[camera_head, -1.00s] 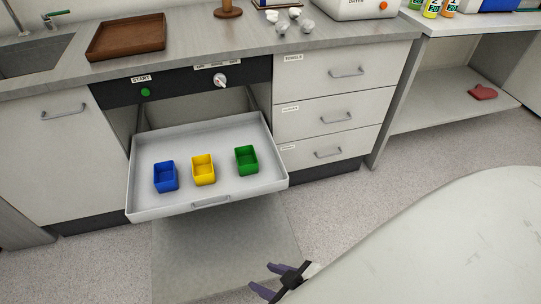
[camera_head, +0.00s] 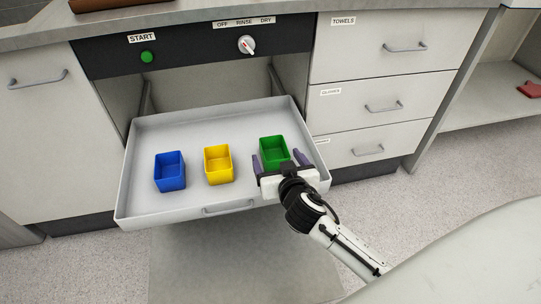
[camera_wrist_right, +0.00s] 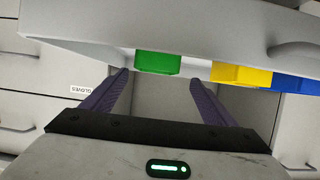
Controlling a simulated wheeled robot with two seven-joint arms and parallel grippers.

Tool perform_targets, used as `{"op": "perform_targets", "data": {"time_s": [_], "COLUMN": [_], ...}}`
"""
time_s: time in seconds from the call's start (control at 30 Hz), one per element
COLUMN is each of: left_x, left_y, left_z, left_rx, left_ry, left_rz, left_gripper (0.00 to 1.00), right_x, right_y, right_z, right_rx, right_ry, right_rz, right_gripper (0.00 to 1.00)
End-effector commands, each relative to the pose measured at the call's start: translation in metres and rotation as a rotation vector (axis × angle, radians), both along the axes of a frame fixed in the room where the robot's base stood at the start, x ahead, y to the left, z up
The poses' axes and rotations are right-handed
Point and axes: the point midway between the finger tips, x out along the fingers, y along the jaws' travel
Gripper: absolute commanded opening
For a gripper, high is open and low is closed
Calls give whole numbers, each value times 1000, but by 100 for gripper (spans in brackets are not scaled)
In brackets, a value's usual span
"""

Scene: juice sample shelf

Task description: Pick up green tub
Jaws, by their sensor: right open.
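The green tub (camera_head: 273,150) stands in the pulled-out white tray (camera_head: 150,212), at the right of a row with the yellow tub (camera_head: 218,165) and the blue tub (camera_head: 170,171). My right gripper (camera_head: 281,160) is open, with its purple fingers to the left and right of the green tub in the head view. In the right wrist view the green tub (camera_wrist_right: 158,64) lies beyond and between the open fingers (camera_wrist_right: 158,92), and nothing is between the fingertips themselves. I cannot tell whether either finger touches it. My left gripper is not in view.
The tray's front wall and handle (camera_head: 228,207) lie just left of my right gripper. Drawers with handles (camera_head: 383,107) are to the right. A start button (camera_head: 147,57) and a dial (camera_head: 246,45) are on the panel above the tray.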

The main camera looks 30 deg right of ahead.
Motion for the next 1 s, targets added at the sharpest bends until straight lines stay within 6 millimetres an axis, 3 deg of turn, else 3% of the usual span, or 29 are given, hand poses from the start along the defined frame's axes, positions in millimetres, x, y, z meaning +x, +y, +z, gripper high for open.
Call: {"op": "perform_targets", "data": {"time_s": [0.6, 0.87, 1.0], "left_x": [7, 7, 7], "left_y": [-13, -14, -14], "left_z": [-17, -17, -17], "left_rx": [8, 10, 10], "left_ry": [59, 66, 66], "left_rz": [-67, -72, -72], "left_gripper": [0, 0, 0], "right_x": [62, 65, 65], "right_y": [-24, -25, -25], "right_z": [-31, -31, -31], "right_rx": [-1, 2, 2], "right_ry": [0, 2, 2], "right_rz": [4, 3, 3], "right_gripper": [80, 80, 61]}}
